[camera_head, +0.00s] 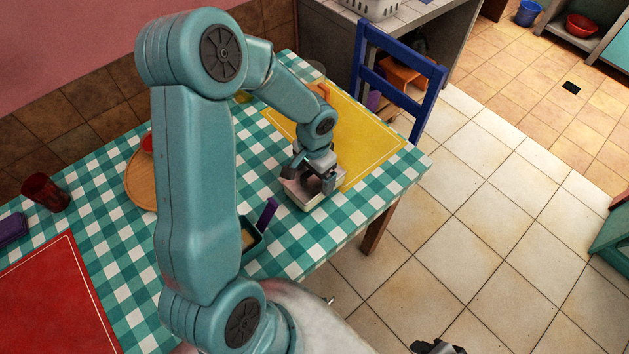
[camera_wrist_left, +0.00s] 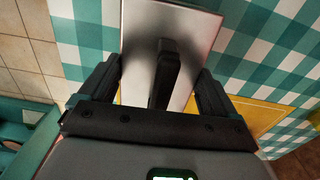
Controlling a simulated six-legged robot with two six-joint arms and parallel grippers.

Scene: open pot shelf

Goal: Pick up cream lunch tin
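The cream lunch tin (camera_head: 300,194) stands on the checked tablecloth beside the yellow mat, near the table's right edge. My left gripper (camera_head: 318,180) is right over it and hides part of it. In the left wrist view, the tin's pale top (camera_wrist_left: 190,25) carries a dark upright handle (camera_wrist_left: 166,70). The left gripper's fingers (camera_wrist_left: 160,85) are apart, one on each side of the handle, with gaps showing on both sides. Only a dark bit of my right gripper (camera_head: 438,347) shows at the bottom edge of the head view.
A dark box with a purple handle (camera_head: 267,214) stands nearer on the table, partly behind my arm. The yellow mat (camera_head: 365,140) lies beyond the tin. A blue chair (camera_head: 398,75) stands at the table's far side. A red mat (camera_head: 50,300) and dark red cup (camera_head: 45,193) are left.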

